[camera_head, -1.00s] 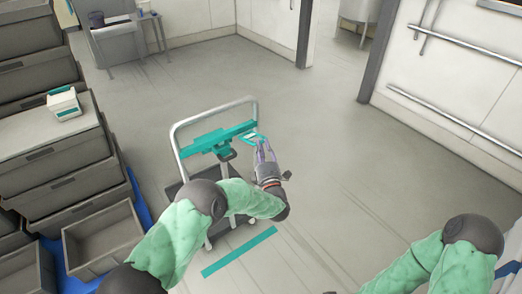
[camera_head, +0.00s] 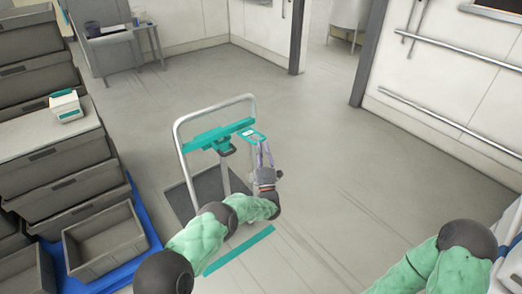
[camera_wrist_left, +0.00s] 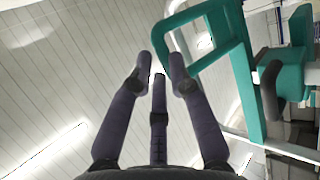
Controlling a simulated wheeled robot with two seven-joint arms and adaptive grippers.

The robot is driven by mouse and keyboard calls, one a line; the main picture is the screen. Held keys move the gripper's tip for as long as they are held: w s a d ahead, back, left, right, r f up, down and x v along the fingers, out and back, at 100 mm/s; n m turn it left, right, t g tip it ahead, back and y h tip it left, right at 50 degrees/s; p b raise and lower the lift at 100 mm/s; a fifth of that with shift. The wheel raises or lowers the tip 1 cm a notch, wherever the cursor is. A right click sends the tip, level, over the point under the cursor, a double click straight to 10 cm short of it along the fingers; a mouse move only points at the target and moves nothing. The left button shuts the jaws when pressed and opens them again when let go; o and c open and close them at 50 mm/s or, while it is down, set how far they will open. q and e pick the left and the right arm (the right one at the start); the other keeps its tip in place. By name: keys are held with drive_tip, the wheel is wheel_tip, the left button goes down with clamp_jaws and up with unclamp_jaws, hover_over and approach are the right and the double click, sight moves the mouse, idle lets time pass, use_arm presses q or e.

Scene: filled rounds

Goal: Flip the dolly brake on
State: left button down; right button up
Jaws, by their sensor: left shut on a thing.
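The dolly (camera_head: 177,122) has an upright silver frame, a teal crossbar (camera_head: 206,139) and a dark deck (camera_head: 178,203) low behind my arm. A teal loop handle (camera_head: 250,136) sticks out at the crossbar's right end. A small dark part (camera_head: 226,148) hangs under the crossbar's middle. My left gripper (camera_head: 262,147) is at the loop, shut on its near edge. In the left wrist view its fingers (camera_wrist_left: 160,65) meet one side of the teal loop (camera_wrist_left: 240,70). I cannot tell which part is the brake. My right gripper is out of view; only that arm shows.
Grey drawers (camera_head: 55,165) and an open grey bin (camera_head: 105,243) stand at the left, with a white-and-teal box (camera_head: 66,106) on top. A teal floor strip (camera_head: 240,250) lies in front of the dolly. Floor to the right is clear up to the wall rails.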

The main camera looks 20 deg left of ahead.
use_arm(q)
drive_tip(key=shift+s+d+f, duration=0.1)
drive_tip(key=shift+d+f, duration=0.1)
drive_tip(key=shift+f, duration=0.3)
drive_tip(key=shift+r, duration=0.1)
drive_tip(key=c, duration=1.1)
unclamp_jaws()
drive_tip(key=shift+a+r, duration=0.1)
drive_tip(key=shift+a, duration=0.05)
drive_tip(key=v, duration=1.2)
